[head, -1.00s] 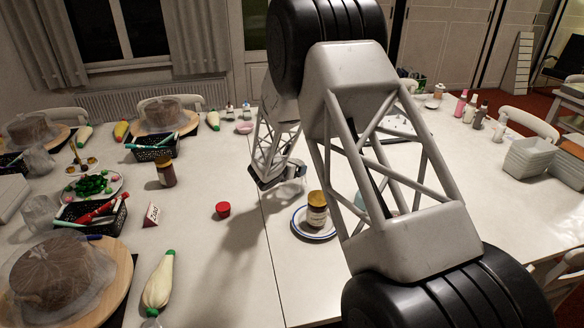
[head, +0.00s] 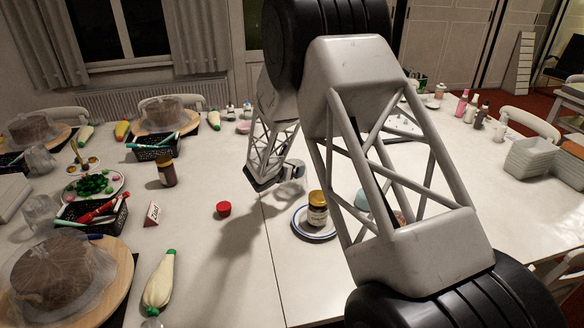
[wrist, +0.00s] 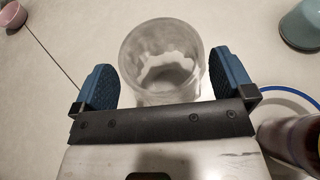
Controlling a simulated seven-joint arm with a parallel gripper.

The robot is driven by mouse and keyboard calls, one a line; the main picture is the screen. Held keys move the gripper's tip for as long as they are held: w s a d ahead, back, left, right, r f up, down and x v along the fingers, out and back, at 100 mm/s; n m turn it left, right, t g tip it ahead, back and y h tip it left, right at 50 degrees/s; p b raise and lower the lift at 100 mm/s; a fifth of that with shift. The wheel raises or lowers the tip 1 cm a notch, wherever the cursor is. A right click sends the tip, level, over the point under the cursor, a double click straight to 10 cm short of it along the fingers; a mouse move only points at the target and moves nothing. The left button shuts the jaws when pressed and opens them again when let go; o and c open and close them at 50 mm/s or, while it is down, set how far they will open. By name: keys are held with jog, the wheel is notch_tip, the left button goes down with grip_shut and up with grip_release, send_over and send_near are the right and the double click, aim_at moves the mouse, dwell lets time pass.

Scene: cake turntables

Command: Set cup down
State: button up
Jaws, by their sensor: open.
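The cup is a clear glass (wrist: 160,62), seen from above in the wrist view between the two blue finger pads of my gripper (wrist: 162,80). The pads stand apart, with a gap on each side of the glass, so my gripper is open around it. In the head view the glass (head: 290,170) shows faintly at the fingers of my gripper (head: 282,176), over the white table behind the plate. It looks upright. Its base is partly hidden, and I cannot tell for certain that it touches the table.
A blue-rimmed plate (head: 303,230) with a gold-lidded jar (head: 317,208) stands close in front. A teal cup (wrist: 301,25) is at the wrist view's right, and a pink bowl (wrist: 12,14) at its upper left.

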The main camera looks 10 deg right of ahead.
jog(key=v, duration=0.9)
jog(key=shift+s, duration=0.1)
dwell(0.5)
jog(key=s+d+r+m+g, duration=0.3)
jog(key=s+d+r+m, duration=0.2)
jog(key=s+r+m, duration=0.45)
jog(key=s+d+r+m+g, duration=0.35)
jog(key=s+r, duration=0.35)
jog(key=s, duration=0.6)
jog(key=s+a+r+m+y, duration=0.2)
jog(key=s+m+y, duration=0.2)
jog(key=s, duration=1)
jog(key=s+a+r+m+y, duration=0.2)
jog(key=s+m+y, duration=0.3)
jog(key=s+m, duration=0.5)
jog(key=s, duration=0.5)
jog(key=shift+s+r, duration=0.25)
jog(key=shift+r, duration=0.1)
